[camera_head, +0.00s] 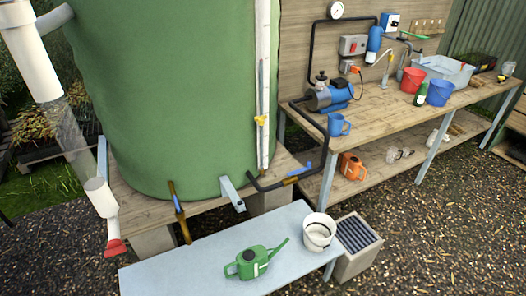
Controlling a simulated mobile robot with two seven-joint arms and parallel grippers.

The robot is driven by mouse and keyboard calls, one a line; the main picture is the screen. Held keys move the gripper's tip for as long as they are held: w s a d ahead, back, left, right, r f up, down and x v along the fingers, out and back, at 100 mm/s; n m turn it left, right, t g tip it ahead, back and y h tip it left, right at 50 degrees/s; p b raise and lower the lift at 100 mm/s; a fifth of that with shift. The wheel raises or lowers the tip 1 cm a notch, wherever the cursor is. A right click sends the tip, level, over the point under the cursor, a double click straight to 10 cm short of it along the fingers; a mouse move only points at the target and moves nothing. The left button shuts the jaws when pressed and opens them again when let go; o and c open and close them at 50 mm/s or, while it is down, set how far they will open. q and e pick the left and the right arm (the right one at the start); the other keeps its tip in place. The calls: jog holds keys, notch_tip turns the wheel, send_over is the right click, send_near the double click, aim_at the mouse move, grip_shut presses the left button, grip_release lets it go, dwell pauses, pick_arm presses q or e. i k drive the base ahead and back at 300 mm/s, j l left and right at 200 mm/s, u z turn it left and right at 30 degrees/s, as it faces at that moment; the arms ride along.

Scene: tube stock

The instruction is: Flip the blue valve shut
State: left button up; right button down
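A blue lever (303,169) sits on a brass valve body (290,181) in the black pipe at the lower right of the green tank. The lever looks roughly in line with the pipe. A second blue handle (178,204) is on the brass tap (184,224) at the tank's lower front. It looks roughly in line with the tap. I cannot tell which of the two is the task's valve. Neither of my grippers is in view, and nothing touches either handle.
The green tank (160,100) stands on a wooden platform (145,207). A grey bench (170,270) in front holds a green watering can (252,262) and a white bucket (319,232). A workbench (385,112) with a blue pump (325,98) stands right. Gravel lies around.

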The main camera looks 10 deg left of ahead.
aim_at(308, 167)
jog(key=i+l+u, duration=0.2)
jog(key=u, duration=0.25)
jog(key=i+l+u, duration=0.15)
jog(key=l+u, duration=0.75)
jog(key=i+j, duration=0.05)
